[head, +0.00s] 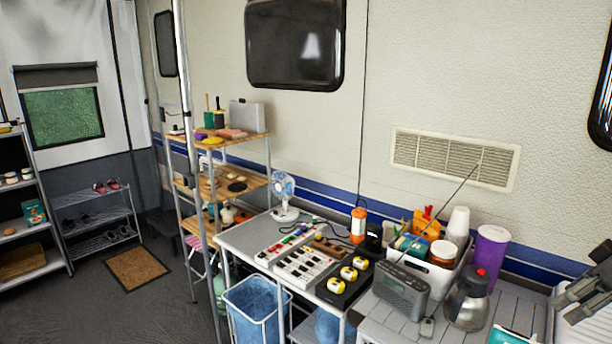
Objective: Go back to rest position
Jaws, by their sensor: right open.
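My right gripper (577,298) shows at the right edge, partly cut off by the frame. It is open, and I see nothing between its fingers. It appears over the right end of the slatted table (385,326), to the right of the steel kettle (467,299). I cannot tell its exact height above the table. My left gripper is not in view.
A grey radio (402,290) with a raised antenna, a purple cup (487,258) and a filled white bin (430,274) crowd the table. A grey side table (245,238) holds power strips and a fan (284,195). Open floor (165,305) lies left of the blue basket (257,303).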

